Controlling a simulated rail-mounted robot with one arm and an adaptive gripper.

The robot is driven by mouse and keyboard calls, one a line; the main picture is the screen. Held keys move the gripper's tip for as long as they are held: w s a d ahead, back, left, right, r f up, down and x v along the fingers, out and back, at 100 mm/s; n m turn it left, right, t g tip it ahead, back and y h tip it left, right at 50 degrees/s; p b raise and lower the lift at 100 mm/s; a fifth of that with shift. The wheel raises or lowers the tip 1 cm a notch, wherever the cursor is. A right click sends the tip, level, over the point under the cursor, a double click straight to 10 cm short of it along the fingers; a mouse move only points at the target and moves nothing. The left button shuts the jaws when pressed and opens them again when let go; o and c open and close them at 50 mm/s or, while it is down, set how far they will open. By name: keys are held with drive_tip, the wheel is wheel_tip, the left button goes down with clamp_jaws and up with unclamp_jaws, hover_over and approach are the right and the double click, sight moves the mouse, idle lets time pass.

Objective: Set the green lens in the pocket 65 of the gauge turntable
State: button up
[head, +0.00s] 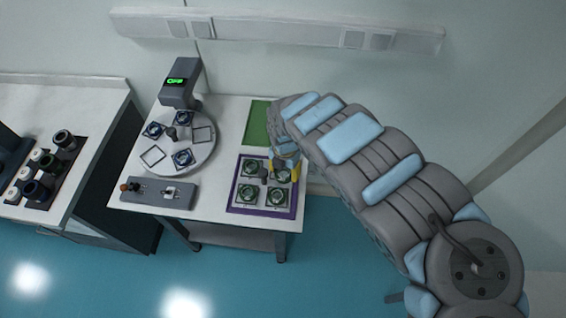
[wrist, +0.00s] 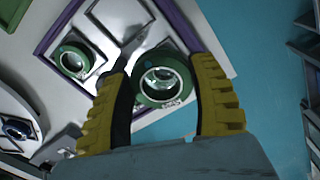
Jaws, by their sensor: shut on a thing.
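My gripper (wrist: 163,62) has its two yellow fingers on either side of a green lens (wrist: 160,80), a clear disc in a green mount, and is shut on it. In the head view the gripper (head: 284,168) is at the upper right of the purple-rimmed tray (head: 233,206). I cannot tell whether the lens is clear of the tray. Several other green-mounted lenses (head: 247,192) sit in the tray. The gauge turntable (head: 180,166) is at the left of the table. Pocket numbers are unreadable.
A grey gauge head (head: 180,84) with a green display stands behind the turntable. A grey control panel (head: 158,193) lies in front of it. A green mat (head: 257,124) lies behind the tray. A side bench (head: 60,98) at left holds dark cylinders.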

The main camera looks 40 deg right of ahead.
drive_tip(key=shift+s+a+r+p, duration=0.4)
drive_tip(key=shift+s+r+p, duration=0.4)
drive_tip(key=shift+p, duration=0.4)
drive_tip(key=s+p, duration=0.1)
drive_tip(key=p, duration=0.1)
drive_tip(key=s+a+r+p, duration=0.1)
drive_tip(key=p, duration=0.2)
drive_tip(key=s+a+p, duration=0.1)
drive_tip(key=s+p, duration=0.1)
drive_tip(key=p, duration=0.1)
drive_tip(key=shift+s+a+r, duration=0.1)
drive_tip(key=shift+a+r, duration=0.15)
drive_tip(key=shift+r, duration=0.05)
drive_tip(key=shift+a, duration=0.1)
